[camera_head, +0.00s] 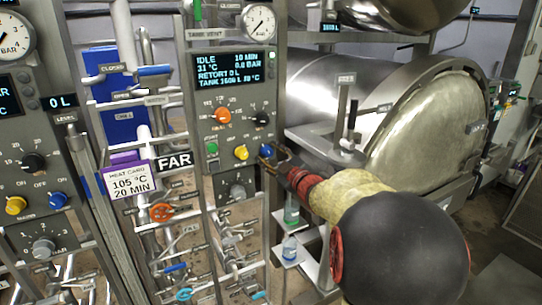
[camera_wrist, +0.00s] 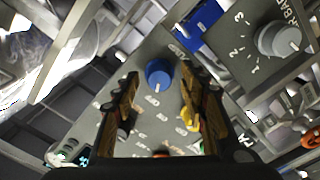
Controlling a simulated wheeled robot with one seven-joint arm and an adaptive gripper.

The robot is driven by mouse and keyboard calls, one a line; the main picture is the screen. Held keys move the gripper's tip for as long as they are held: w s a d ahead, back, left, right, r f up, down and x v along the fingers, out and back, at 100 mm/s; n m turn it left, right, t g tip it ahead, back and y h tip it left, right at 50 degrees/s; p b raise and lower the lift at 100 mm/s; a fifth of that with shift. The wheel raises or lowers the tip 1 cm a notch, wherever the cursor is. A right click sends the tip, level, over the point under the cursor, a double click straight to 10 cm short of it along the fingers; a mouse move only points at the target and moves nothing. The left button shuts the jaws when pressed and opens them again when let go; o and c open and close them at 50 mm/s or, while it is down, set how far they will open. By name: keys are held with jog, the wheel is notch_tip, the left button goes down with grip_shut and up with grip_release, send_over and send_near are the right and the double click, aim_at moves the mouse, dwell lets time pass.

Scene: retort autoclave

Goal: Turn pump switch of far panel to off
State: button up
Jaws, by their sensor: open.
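The far panel (camera_head: 228,95) stands in the middle of the head view, with a FAR sign (camera_head: 174,160) beside it. At its lower right is a blue knob (camera_head: 266,151), with a yellow knob (camera_head: 241,153) to its left. My gripper (camera_head: 279,162) is open at the blue knob. In the wrist view the blue knob (camera_wrist: 158,74) lies between the tips of my open fingers (camera_wrist: 160,84), with its white mark pointing down; contact is not clear.
The panel also carries an orange knob (camera_head: 222,116), a black knob (camera_head: 261,118), a green button (camera_head: 212,149) and a grey knob (camera_head: 238,191) below. A large steel vessel (camera_head: 420,125) stands right. Another panel (camera_head: 35,150) is at left. Pipes and valves fill the space between.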

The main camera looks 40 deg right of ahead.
jog(key=shift+s, duration=0.1)
jog(key=v, duration=1.1)
jog(key=shift+s+a, duration=0.2)
jog(key=shift+s, duration=0.2)
